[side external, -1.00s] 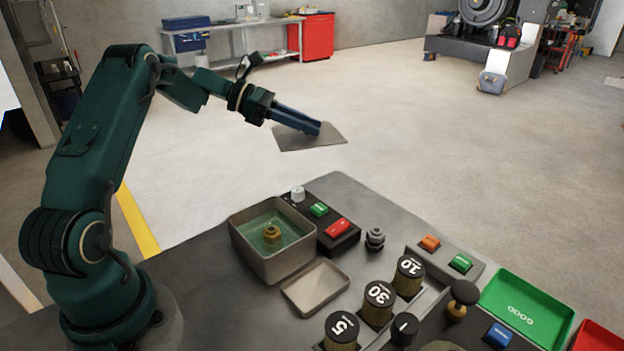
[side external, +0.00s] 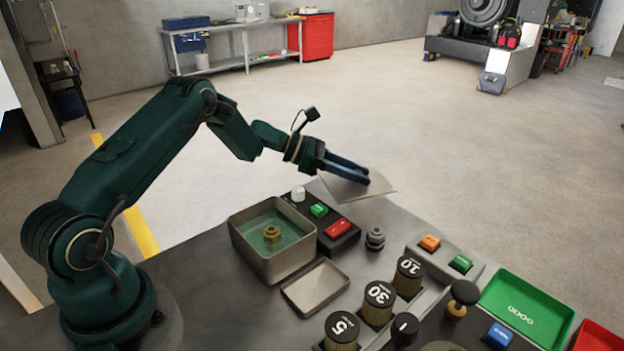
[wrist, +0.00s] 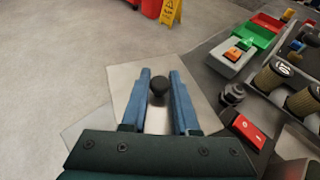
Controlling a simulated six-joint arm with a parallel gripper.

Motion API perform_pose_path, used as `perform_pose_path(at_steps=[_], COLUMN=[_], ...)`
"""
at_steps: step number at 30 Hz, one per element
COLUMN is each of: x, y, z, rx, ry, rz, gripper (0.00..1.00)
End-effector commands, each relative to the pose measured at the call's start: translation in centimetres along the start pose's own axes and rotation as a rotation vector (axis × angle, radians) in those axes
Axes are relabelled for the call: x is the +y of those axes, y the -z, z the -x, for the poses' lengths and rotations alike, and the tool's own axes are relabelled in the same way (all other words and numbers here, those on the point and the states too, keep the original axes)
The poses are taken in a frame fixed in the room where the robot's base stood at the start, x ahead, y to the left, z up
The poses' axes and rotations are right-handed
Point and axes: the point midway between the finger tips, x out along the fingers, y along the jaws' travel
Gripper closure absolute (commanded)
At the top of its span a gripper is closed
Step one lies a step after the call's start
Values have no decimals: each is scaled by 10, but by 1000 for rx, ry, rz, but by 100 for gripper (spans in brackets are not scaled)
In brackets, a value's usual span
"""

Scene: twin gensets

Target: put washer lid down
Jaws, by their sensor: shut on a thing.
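The washer lid (side external: 375,190) is a flat grey plate with a dark round knob (wrist: 159,86) on top. My gripper (side external: 366,180) is shut on the lid, with the knob between its two blue fingers in the wrist view (wrist: 160,74). The lid is held near the far corner of the bench, slightly tilted in the side view; whether it touches the bench I cannot tell. The washer (side external: 250,252) is an open grey box to the lower left of the lid. It holds greenish liquid and a brass fitting (side external: 272,236).
A control box with a red button (side external: 338,228) stands beside the washer. A grey metal fitting (side external: 375,238) stands upright to its right. A shallow grey tray (side external: 316,287), several black-capped cylinders (side external: 379,300) and a green tray (side external: 530,308) occupy the near bench.

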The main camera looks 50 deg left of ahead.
Motion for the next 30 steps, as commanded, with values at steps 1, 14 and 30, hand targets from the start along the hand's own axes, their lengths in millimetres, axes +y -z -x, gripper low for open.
perform_pose_path(at_steps=[1,14,30], x=[0,0,0], y=[6,15,22], z=[-3,-6,-9], rx=[-1,-2,-1], ry=[1,0,0], rz=[3,-1,-1], gripper=[100,100,42])
